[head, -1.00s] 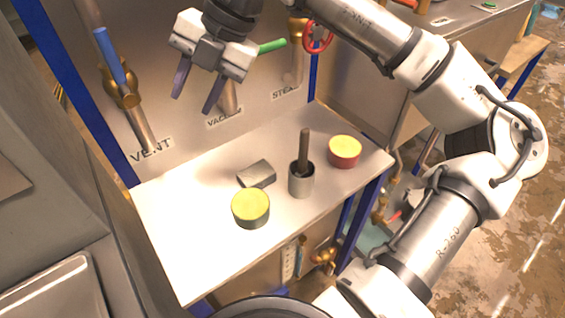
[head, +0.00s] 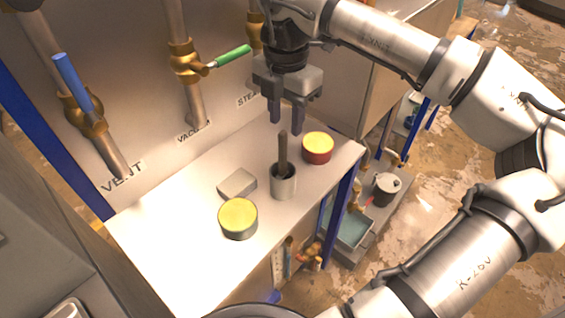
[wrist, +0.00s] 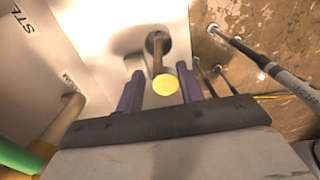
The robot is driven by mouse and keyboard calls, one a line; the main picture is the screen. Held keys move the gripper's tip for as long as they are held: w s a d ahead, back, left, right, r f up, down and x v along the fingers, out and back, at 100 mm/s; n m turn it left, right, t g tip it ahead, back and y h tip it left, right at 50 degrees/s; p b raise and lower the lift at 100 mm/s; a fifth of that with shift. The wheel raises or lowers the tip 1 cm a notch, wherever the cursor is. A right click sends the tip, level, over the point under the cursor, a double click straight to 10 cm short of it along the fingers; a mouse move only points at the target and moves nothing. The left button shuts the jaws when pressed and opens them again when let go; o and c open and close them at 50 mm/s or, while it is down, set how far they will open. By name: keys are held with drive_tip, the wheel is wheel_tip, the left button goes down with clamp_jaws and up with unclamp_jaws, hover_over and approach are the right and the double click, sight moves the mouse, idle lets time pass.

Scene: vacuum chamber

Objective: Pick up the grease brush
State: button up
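The grease brush (head: 283,152) stands upright in a grey cup (head: 284,184) on the white bench, its dark brown handle pointing up. Its bristles are hidden inside the cup. My gripper (head: 286,120) is open and empty, fingers pointing down just above the top of the handle. In the wrist view the brush handle (wrist: 157,55) and cup (wrist: 152,40) show beyond the gap between the purple-grey fingers (wrist: 161,92).
A red tin with a yellow top (head: 317,148) stands close right of the cup. A grey block (head: 237,184) and a dark tin with a yellow top (head: 238,218) lie to the left. Pipes with a green-handled valve (head: 232,57) line the wall behind. The bench's front left is clear.

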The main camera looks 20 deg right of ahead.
sight(283, 132)
drive_tip(key=shift+a+f+p, duration=0.15)
drive_tip(key=shift+f+p, duration=0.4)
drive_tip(key=shift+f, duration=1.15)
drive_tip(key=shift+a+f+p, duration=0.15)
drive_tip(key=shift+f+p, duration=0.4)
drive_tip(key=shift+f, duration=1.15)
clamp_jaws()
